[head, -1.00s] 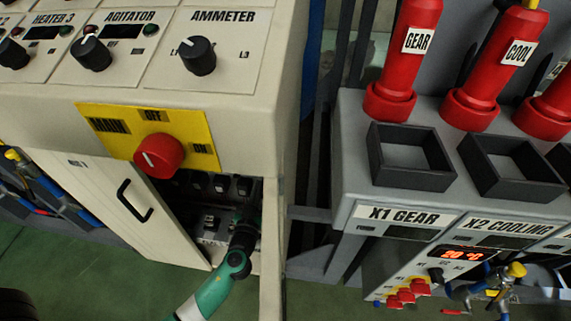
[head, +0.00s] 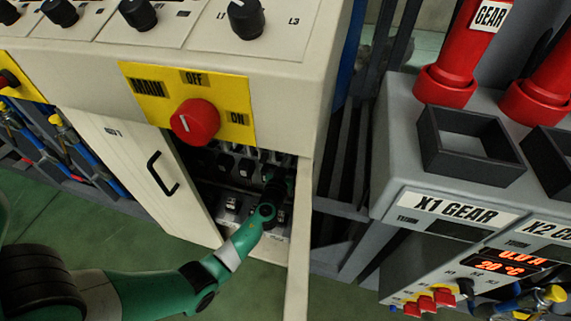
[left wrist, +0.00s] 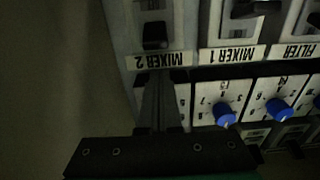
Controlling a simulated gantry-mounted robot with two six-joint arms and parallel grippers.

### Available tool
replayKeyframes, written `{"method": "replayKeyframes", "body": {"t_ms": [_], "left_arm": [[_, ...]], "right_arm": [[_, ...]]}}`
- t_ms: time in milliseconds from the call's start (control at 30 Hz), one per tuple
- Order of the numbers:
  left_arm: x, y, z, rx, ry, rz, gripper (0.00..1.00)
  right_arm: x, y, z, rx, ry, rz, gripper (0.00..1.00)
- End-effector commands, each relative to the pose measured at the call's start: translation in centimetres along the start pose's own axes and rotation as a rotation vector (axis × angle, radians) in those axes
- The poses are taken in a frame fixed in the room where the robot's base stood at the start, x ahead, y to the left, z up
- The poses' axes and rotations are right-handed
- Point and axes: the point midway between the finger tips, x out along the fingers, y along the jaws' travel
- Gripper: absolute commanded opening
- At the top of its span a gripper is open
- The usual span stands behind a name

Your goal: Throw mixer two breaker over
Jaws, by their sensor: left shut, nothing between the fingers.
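The mixer 2 breaker (left wrist: 155,35) is a black toggle in a pale housing, directly above its upside-down "MIXER 2" label in the left wrist view. My left gripper (left wrist: 158,76) is shut and empty; its dark fingertips overlap the lower edge of that label, below the toggle. I cannot tell whether they touch the panel. In the head view my left gripper (head: 274,180) reaches into the open cabinet at the right end of the upper breaker row (head: 246,167), hiding part of it. My right gripper is not in view.
The mixer 1 breaker (left wrist: 256,8) sits beside mixer 2, and blue knobs (left wrist: 224,114) lie below the labels. The cabinet door (head: 135,165) stands open at left. A red main switch (head: 195,121) is above the opening, and the cabinet's side wall (head: 300,230) is close right.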

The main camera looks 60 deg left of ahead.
Motion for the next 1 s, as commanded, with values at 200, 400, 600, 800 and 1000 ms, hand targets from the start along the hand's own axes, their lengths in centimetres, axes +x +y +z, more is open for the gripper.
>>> {"method": "replayKeyframes", "body": {"t_ms": [200,400,600,800,1000], "left_arm": [[-0.8,0.0,2.3,0.001,0.000,0.001,0.00],[-0.9,0.0,2.3,0.000,0.001,0.000,0.00],[-0.9,0.0,2.3,0.000,0.001,0.000,0.00],[-1.0,0.0,2.6,0.001,0.000,0.000,0.00],[-1.1,0.0,2.8,0.000,0.000,0.000,0.00]], "right_arm": [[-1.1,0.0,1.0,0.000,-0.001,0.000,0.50],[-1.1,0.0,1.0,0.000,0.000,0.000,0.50],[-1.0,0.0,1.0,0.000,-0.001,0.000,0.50],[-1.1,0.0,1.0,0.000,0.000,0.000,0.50],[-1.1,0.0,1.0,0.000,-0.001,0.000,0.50]]}}
